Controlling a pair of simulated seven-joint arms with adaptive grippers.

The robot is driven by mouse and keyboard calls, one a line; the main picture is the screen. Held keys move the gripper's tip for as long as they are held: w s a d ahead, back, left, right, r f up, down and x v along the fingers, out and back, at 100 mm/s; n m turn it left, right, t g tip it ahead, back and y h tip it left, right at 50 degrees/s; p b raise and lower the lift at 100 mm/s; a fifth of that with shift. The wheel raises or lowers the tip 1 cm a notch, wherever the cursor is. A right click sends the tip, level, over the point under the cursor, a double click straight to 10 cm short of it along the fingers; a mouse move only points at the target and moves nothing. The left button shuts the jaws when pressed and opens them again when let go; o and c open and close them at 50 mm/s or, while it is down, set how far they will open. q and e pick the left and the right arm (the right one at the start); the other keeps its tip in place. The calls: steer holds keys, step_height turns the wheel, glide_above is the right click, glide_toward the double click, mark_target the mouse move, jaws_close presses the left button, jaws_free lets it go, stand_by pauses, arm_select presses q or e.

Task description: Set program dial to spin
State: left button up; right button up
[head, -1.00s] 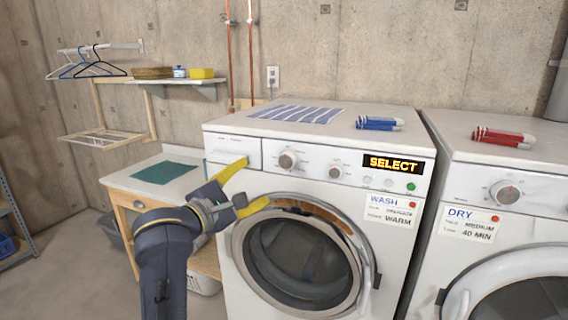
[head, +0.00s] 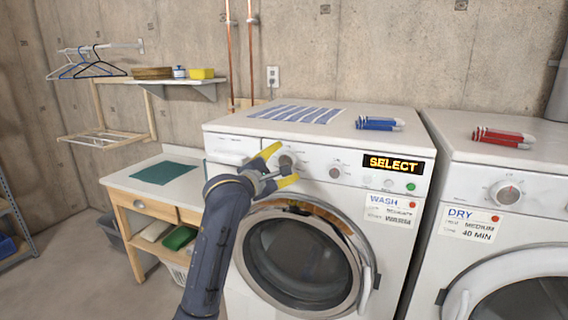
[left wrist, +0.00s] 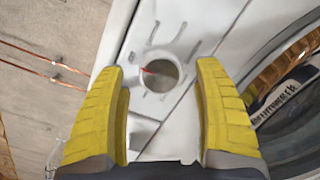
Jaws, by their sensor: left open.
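The program dial (head: 287,161) is the left, larger round knob on the washer's white control panel. In the left wrist view the dial (left wrist: 160,72) shows a red pointer mark and lies ahead, between the fingers. My left gripper (head: 279,165) is open, with its yellow fingertips just at the dial, one above and one below. In the wrist view the left gripper (left wrist: 163,110) has nothing between its fingers, and I cannot tell whether it touches the dial. The washer display (head: 393,164) reads SELECT in yellow. My right gripper is not in view.
A smaller knob (head: 336,172) sits right of the dial, and a green button (head: 411,187) is at the panel's right. The round washer door (head: 301,258) is below. A dryer (head: 500,180) stands at right. A striped cloth (head: 297,114) lies on the washer top.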

arm_select(q)
steer(key=shift+w+d, duration=0.2)
steer(key=shift+w, duration=0.2)
steer(key=c, duration=1.3)
steer(key=shift+m, duration=0.3)
